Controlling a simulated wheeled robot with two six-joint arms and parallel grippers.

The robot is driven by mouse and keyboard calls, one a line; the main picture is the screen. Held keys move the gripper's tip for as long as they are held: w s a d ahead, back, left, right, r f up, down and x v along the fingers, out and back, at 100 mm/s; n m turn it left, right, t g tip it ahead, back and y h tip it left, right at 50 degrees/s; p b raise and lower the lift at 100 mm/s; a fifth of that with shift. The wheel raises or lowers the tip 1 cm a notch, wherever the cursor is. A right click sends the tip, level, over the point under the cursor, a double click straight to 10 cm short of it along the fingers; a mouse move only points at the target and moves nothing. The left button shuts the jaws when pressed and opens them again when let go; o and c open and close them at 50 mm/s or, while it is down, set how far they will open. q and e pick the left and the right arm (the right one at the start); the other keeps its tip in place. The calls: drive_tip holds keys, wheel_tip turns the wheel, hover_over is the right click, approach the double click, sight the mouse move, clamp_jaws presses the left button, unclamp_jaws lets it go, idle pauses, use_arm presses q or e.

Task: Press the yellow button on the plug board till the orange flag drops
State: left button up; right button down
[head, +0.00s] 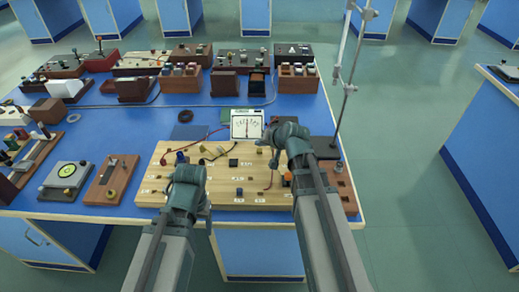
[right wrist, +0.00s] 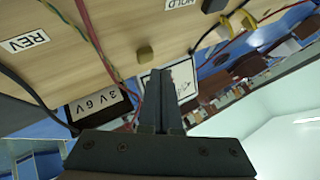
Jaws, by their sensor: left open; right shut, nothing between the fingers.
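The pale wooden plug board (head: 215,195) lies on the blue bench and carries sockets, wires and labels. In the right wrist view its wood (right wrist: 100,55) fills the upper left, with a small dull-yellow knob (right wrist: 145,54) that looks like the yellow button. My right gripper (right wrist: 160,75) is shut and empty, its tips apart from the knob in the picture; contact is not visible. In the head view my right gripper (head: 271,158) is over the board's right part. A small orange piece (head: 287,178) is beside it; I cannot tell whether it is the flag. My left gripper (head: 181,160) is open above the board's left part.
A white meter (head: 246,124) stands behind the board and a metal stand (head: 345,90) rises at the right. Loose red and black wires cross the board. Instrument boxes (head: 180,80) crowd the back of the bench. A round-dial instrument (head: 67,175) sits left of the board.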

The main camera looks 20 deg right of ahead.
sight(261, 154)
use_arm(q)
wheel_tip(261, 154, up, 5)
drive_tip(key=p, duration=0.4)
use_arm(e)
wheel_tip(261, 154, up, 5)
drive_tip(key=shift+f, duration=0.1)
use_arm(q)
drive_tip(key=shift+f, duration=0.1)
drive_tip(key=shift+s, duration=0.1)
use_arm(e)
drive_tip(key=shift+s, duration=0.15)
